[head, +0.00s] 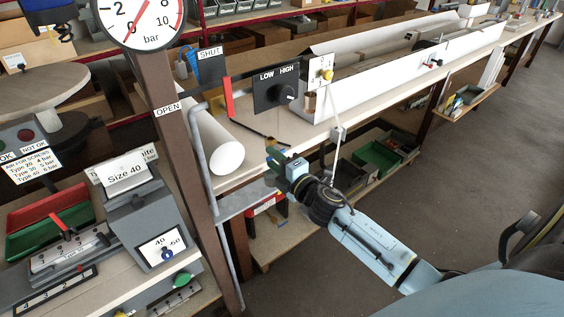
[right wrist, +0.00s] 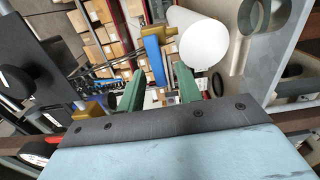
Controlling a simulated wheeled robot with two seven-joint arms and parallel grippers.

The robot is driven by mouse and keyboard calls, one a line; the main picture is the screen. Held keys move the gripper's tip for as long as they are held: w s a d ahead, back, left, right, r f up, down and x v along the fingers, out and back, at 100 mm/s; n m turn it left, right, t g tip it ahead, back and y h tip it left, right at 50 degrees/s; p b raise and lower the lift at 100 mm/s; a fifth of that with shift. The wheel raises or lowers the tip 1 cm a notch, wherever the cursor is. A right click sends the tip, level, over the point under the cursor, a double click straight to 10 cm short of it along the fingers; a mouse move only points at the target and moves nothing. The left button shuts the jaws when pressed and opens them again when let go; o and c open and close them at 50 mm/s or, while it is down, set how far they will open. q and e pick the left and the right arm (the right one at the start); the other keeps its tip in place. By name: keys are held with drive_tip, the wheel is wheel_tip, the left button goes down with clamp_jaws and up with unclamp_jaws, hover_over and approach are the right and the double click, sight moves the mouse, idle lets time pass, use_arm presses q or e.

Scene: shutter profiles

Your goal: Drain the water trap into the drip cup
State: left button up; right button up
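My right gripper (head: 276,160) is at the front edge of the bench, just right of the white roll's near end. In the right wrist view its two green fingers (right wrist: 159,82) stand apart, open. A blue lever (right wrist: 154,62) on a brass fitting (right wrist: 155,37) shows between and beyond the fingertips; I cannot tell how far beyond, and no contact is visible. A second brass fitting (right wrist: 90,108) sits left of the fingers. I cannot make out the water trap or the drip cup for certain. My left gripper is not in view.
The white roll (head: 214,144) lies beside a brown post (head: 180,150) and a grey pipe (head: 200,140). A red lever (head: 228,98) stands upright near the SHUT sign (head: 209,66). A LOW/HIGH switch panel (head: 277,90) is behind the gripper. The floor (head: 440,170) at right is clear.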

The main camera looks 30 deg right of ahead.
drive_tip(key=s+d+b, duration=0.1)
drive_tip(key=s, duration=1.2)
drive_tip(key=shift+s, duration=0.15)
